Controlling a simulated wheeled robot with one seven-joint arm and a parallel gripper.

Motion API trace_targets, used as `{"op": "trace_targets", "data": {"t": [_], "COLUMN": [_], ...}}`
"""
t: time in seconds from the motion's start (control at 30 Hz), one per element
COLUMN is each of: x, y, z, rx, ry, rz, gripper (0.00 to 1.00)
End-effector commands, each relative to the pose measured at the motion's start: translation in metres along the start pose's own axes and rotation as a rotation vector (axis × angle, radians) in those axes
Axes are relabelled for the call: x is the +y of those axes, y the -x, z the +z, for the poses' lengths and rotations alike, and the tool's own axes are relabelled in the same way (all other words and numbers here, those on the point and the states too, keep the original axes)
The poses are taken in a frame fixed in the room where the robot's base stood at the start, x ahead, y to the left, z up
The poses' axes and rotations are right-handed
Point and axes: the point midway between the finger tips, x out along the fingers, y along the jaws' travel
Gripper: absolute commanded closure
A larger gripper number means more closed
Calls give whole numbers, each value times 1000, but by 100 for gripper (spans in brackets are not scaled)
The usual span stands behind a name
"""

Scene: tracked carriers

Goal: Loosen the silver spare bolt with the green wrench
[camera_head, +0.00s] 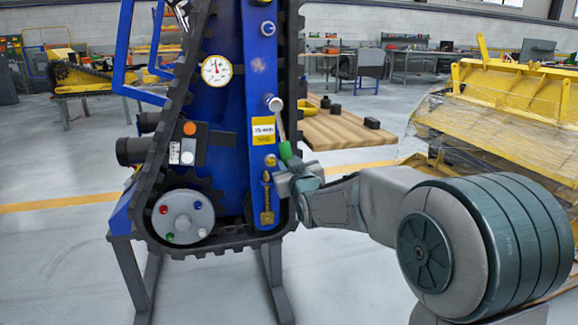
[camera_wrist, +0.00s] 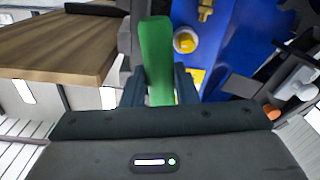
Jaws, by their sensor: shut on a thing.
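My gripper (camera_head: 288,166) is shut on the green handle of the wrench (camera_head: 285,150), beside the blue side plate of the tracked carrier. The wrench stands nearly upright, its grey shank running up to a silver bolt head (camera_head: 275,104). Its upper end is at that bolt; I cannot tell whether it is seated on it. In the wrist view the green handle (camera_wrist: 157,60) is between my two dark fingers. The wrench's far end is hidden there.
A yellow bolt (camera_head: 271,160) and a brass fitting (camera_head: 267,215) are on the plate near my gripper. A yellow label (camera_head: 263,131) and a gauge (camera_head: 216,70) are also on the carrier. The black track borders the plate. A wooden tabletop (camera_head: 335,128) is behind.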

Motion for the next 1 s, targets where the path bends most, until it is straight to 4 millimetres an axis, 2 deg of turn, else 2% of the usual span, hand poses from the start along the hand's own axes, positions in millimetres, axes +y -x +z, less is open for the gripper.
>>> {"op": "trace_targets", "data": {"t": [0.57,1.0], "x": [-8,-7], "y": [0,20], "z": [-2,-2], "rx": [3,3], "ry": [-49,-47], "rz": [1,1], "gripper": [100,100]}}
